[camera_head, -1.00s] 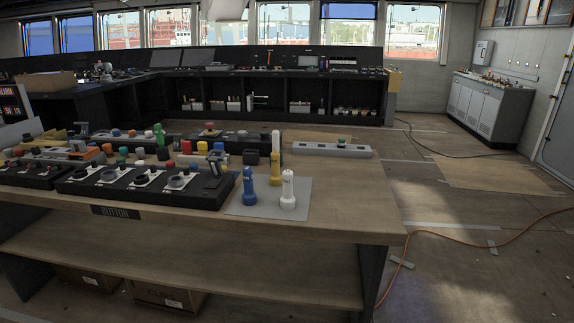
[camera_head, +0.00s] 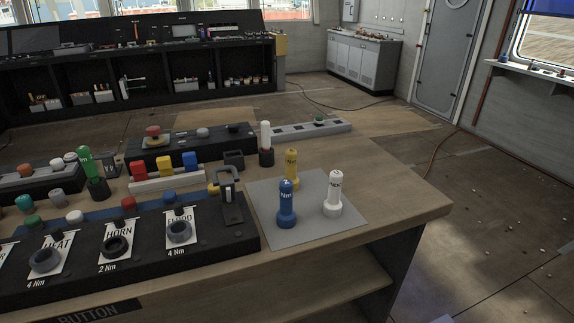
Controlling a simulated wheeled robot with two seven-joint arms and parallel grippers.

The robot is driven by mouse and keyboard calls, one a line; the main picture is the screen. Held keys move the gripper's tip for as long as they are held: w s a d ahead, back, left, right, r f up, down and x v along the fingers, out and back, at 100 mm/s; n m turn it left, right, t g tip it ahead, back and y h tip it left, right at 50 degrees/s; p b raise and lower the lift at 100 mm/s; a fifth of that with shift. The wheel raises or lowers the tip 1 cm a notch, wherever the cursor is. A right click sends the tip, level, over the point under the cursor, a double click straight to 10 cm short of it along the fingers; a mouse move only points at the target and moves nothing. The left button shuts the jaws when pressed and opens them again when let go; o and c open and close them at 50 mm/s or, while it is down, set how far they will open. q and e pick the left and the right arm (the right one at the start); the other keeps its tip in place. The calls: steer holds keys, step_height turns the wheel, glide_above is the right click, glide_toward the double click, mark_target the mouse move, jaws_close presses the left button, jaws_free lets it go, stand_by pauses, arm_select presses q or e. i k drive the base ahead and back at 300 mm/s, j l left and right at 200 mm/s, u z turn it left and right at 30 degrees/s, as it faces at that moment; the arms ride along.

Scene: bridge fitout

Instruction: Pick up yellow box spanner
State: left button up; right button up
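The yellow box spanner (camera_head: 291,167) stands upright at the back of a grey mat (camera_head: 318,232) on the wooden workbench. The white box spanner (camera_head: 333,194) stands on the mat to the right, apart from both. Neither of my grippers shows in the head view.
Left of the mat is a black button panel (camera_head: 135,269) with a padlock-like part (camera_head: 228,195) at its right end. The bench's right end (camera_head: 410,196) is clear.

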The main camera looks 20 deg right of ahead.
mark_target(292, 154)
steer(key=i+j+z, duration=0.25)
steer(key=j, duration=0.25)
steer(key=j+z, duration=0.2)
steer(key=j, duration=0.25)
steer(key=j+z, duration=0.25)
steer(key=j, duration=0.3)
steer(key=i, duration=0.05)
